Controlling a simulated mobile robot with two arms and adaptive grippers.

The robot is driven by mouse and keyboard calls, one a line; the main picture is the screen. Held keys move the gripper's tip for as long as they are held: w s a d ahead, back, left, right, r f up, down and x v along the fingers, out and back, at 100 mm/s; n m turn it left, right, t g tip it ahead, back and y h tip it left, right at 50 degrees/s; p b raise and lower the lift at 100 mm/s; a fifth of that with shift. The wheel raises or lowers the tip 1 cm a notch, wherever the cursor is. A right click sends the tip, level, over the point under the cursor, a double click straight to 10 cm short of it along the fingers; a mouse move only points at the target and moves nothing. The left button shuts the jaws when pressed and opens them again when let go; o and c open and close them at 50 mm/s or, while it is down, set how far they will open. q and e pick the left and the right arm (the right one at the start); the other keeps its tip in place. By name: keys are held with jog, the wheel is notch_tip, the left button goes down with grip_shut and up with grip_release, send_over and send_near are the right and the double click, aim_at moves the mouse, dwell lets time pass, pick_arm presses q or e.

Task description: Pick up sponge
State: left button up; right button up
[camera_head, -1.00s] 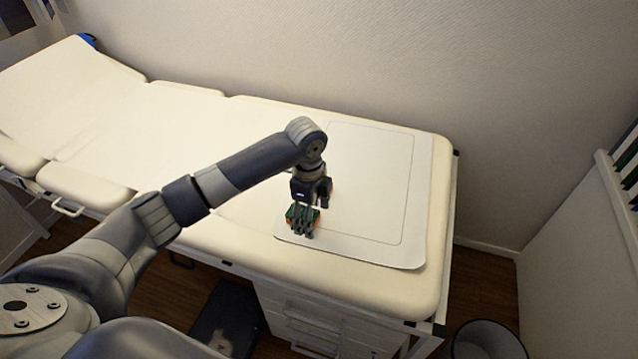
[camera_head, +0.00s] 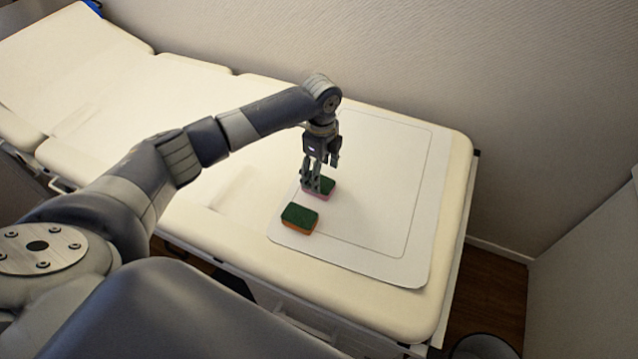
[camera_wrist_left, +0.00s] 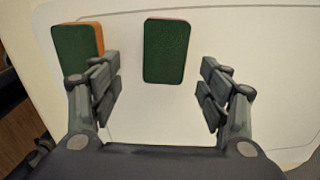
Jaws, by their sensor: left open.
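A sponge with a green top and orange side (camera_head: 299,218) lies on the white mat near its front left corner. It also shows at the upper left in the left wrist view (camera_wrist_left: 76,50). A second sponge with a green top and pink side (camera_head: 318,190) lies just behind it. In the left wrist view this second sponge (camera_wrist_left: 166,51) shows its green top between and ahead of the open fingers. My left gripper (camera_head: 316,186) points down over the second sponge, open and empty, and hides part of it. My right gripper is not in view.
The white mat (camera_head: 350,259) with a thin outline lies on the cream examination table (camera_head: 240,190). A wall stands behind the table. The mat right of the sponges is clear. A round bin (camera_head: 482,347) stands on the floor at the bottom right.

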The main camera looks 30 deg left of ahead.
aim_at(327, 185)
pick_arm(q)
jog(key=shift+f, duration=0.35)
jog(key=shift+w+f, duration=0.1)
jog(key=shift+f, duration=0.25)
jog(key=f, duration=0.4)
jog(key=shift+w+f+p, duration=0.2)
jog(key=shift+f+p, duration=0.1)
jog(key=c, duration=0.8)
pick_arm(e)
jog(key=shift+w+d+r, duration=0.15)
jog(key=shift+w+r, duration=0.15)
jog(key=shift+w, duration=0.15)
